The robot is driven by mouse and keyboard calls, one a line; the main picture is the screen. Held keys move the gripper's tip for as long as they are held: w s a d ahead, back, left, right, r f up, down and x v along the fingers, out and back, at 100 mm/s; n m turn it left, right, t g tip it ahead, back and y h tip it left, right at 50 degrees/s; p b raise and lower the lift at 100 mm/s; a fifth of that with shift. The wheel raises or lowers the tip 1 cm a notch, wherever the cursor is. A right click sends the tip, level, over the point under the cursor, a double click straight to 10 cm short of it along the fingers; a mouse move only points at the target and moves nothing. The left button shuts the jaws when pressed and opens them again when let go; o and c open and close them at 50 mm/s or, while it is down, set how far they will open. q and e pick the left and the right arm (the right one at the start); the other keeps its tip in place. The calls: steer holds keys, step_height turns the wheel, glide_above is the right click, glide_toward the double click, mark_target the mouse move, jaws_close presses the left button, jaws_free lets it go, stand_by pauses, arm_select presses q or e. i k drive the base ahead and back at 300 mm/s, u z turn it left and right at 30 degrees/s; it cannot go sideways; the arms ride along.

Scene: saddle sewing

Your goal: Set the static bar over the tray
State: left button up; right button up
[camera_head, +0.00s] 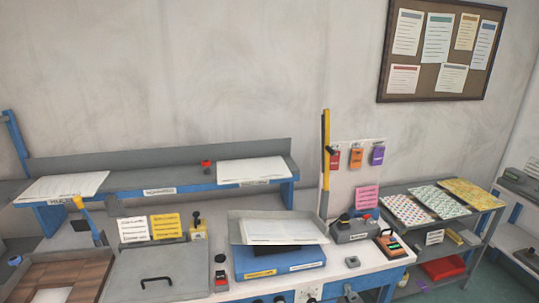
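A grey metal tray (236,230) sits tilted on a blue box-like base (280,264) on the white bench, with white sheets (275,231) in it. A tall, slim yellow and dark bar (326,140) stands upright just behind and to the right of the tray. It looks like the static bar, and it is not over the tray. Neither of my grippers shows in the head view.
A grey lidded box (157,275) with a black handle lies left of the tray. Small switch boxes (221,278) and a grey control box (352,229) flank it. A shelf (190,177) runs behind; a patterned-sheet rack (440,205) stands right.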

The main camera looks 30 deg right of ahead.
mark_target(326, 150)
steer(key=u, duration=2.05)
steer(key=k, duration=2.55)
steer(key=z, duration=2.3)
steer(key=i, duration=1.25)
steer(key=u, duration=0.1)
